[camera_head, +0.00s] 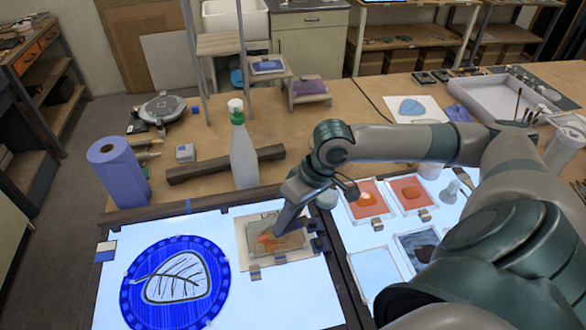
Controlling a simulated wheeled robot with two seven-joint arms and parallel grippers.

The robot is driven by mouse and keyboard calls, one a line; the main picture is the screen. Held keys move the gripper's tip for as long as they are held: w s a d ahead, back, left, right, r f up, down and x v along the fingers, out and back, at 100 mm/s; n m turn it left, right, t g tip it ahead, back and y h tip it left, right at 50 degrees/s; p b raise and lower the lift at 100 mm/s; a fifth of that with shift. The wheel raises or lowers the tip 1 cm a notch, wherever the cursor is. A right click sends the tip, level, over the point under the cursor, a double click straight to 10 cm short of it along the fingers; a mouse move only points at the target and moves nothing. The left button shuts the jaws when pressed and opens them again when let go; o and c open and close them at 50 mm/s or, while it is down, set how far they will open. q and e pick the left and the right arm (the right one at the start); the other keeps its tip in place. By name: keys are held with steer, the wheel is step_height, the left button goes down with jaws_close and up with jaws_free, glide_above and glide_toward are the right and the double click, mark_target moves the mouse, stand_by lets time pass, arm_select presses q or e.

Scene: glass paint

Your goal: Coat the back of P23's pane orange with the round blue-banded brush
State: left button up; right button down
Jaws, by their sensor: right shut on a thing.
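My right gripper (283,228) reaches in from the right and points down over a small framed pane on the lit table. It is shut on what seems to be the brush; the brush is mostly hidden by the fingers, and no blue band can be made out. The pane (292,242) lies on a tan sheet (243,243), held by small tape tabs. Part of it is brownish-orange, with a brighter orange patch (268,239) beside the fingertips. My left gripper is out of view.
A blue glass disc with a leaf (177,283) lies to the left.

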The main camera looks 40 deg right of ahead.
steer(key=shift+w+a, duration=0.1)
steer(key=shift+a, duration=0.1)
stand_by(0.3)
steer(key=shift+w+a, duration=0.35)
steer(key=shift+a, duration=0.35)
steer(key=shift+w+a, duration=0.3)
steer(key=shift+a, duration=0.35)
steer(key=shift+r, duration=0.1)
steer(key=shift+r, duration=0.5)
steer(key=w, duration=0.1)
steer(key=w+d, duration=0.1)
steer(key=w, duration=0.1)
steer(key=w+d, duration=0.1)
steer(key=shift+w+d, duration=0.1)
steer(key=shift+w, duration=0.1)
steer(key=shift+f, duration=0.6)
stand_by(1.0)
